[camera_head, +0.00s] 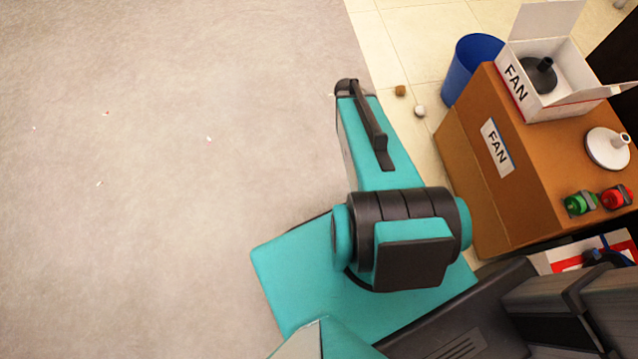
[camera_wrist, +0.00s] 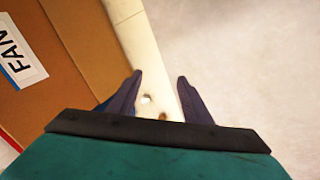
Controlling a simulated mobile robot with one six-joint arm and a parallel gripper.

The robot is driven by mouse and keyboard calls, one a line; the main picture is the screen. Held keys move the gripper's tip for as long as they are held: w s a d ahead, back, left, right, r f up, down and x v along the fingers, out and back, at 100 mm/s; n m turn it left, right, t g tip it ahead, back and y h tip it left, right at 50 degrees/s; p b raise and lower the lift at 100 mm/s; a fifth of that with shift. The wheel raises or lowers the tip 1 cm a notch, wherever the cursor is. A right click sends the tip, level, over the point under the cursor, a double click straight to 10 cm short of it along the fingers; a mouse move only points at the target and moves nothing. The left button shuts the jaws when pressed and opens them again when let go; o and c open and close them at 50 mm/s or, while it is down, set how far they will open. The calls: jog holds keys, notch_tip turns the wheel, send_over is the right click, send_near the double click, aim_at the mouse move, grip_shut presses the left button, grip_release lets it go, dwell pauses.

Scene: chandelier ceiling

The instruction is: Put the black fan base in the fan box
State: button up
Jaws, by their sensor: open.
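The black fan base (camera_head: 538,76) is inside the white open-topped fan box (camera_head: 556,108) in the head view, with its dark stem standing up. The box has its flaps raised and stands on the far end of a brown cabinet top. My gripper (camera_wrist: 160,78) shows in the wrist view with its two dark fingers spread apart and nothing between their tips. It is beyond the cabinet's side, above the floor, apart from the box and the base. The head view shows my teal arm but not clearly the fingertips.
The brown cabinet (camera_head: 475,165) carries a FAN label (camera_head: 497,147). On its top are a white round base (camera_head: 605,150), a green item (camera_head: 580,203) and a red item (camera_head: 615,197). A blue bin (camera_head: 470,66) stands behind it. Open carpet (camera_head: 150,200) lies to the left.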

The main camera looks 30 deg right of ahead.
jog(key=s+a+f+n+g+y, duration=0.1)
jog(key=s+a+f+n, duration=0.1)
jog(key=a, duration=0.7)
jog(key=s+a+f+n+g+y, duration=0.1)
jog(key=s+a+f+n+y, duration=0.1)
jog(key=s+a, duration=0.5)
jog(key=s+a+f+n+g+y, duration=0.1)
jog(key=s+a+f+n, duration=0.3)
jog(key=a, duration=0.7)
jog(key=shift+s+a+n+y, duration=0.3)
jog(key=shift+s+a+n, duration=0.05)
jog(key=shift+n, duration=0.05)
notch_tip(320, 180, up, 10)
jog(key=s+p, duration=0.1)
jog(key=p, duration=0.8)
jog(key=shift+s+a+f+g, duration=0.2)
jog(key=shift+a+g, duration=0.1)
jog(key=shift+g, duration=0.1)
